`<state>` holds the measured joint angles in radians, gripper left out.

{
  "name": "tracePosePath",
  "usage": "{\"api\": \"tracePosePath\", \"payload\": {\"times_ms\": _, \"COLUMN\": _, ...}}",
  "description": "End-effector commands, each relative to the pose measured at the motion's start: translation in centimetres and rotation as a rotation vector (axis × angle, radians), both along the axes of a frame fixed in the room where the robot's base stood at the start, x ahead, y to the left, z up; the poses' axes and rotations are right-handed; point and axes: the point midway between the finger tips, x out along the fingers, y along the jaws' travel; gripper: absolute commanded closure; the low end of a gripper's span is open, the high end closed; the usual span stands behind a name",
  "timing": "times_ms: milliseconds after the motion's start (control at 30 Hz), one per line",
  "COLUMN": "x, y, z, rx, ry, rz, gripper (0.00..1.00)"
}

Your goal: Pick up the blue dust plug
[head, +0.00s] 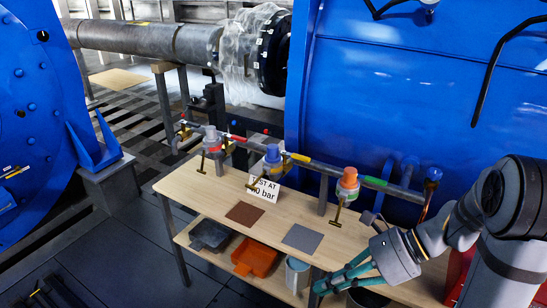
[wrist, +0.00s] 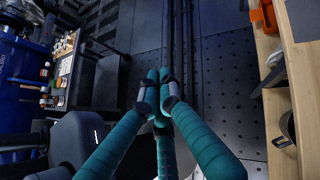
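A blue dust plug (head: 272,153) sits upright on the middle valve of the pipe run behind the bench, in the head view. A small blue cap-like piece (head: 433,174) also shows at the pipe's right end; I cannot tell what it is. My gripper (head: 322,286) has teal fingers and is low at the front right of the bench, well away from the middle plug. In the wrist view my gripper (wrist: 160,78) has its fingertips together with nothing visible between them. I cannot make out the blue plug in the wrist view.
An orange plug (head: 348,178) and a pale grey plug (head: 211,133) stand on the neighbouring valves. The wooden bench (head: 205,195) carries a brown mat (head: 244,214), a grey mat (head: 302,238) and a white sign (head: 265,190). Bins, one orange (head: 255,258), sit on the shelf below.

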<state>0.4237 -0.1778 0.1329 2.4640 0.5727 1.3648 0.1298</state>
Motion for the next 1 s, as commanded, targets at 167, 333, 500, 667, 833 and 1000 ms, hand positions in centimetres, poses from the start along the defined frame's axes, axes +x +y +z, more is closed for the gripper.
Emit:
{"api": "tracePosePath", "payload": {"times_ms": 167, "x": 0.00, "y": 0.00, "z": 0.00, "rx": 0.000, "ry": 0.000, "rz": 0.000, "gripper": 1.00}}
{"api": "tracePosePath", "payload": {"times_ms": 333, "x": 0.00, "y": 0.00, "z": 0.00, "rx": 0.000, "ry": 0.000, "rz": 0.000, "gripper": 1.00}}
{"api": "tracePosePath", "payload": {"times_ms": 500, "x": 0.00, "y": 0.00, "z": 0.00, "rx": 0.000, "ry": 0.000, "rz": 0.000, "gripper": 0.89}}
{"api": "tracePosePath", "payload": {"times_ms": 667, "x": 0.00, "y": 0.00, "z": 0.00, "rx": 0.000, "ry": 0.000, "rz": 0.000, "gripper": 0.80}}
{"api": "tracePosePath", "payload": {"times_ms": 833, "x": 0.00, "y": 0.00, "z": 0.00, "rx": 0.000, "ry": 0.000, "rz": 0.000, "gripper": 0.70}}
{"api": "tracePosePath", "payload": {"times_ms": 1000, "x": 0.00, "y": 0.00, "z": 0.00, "rx": 0.000, "ry": 0.000, "rz": 0.000, "gripper": 0.60}}
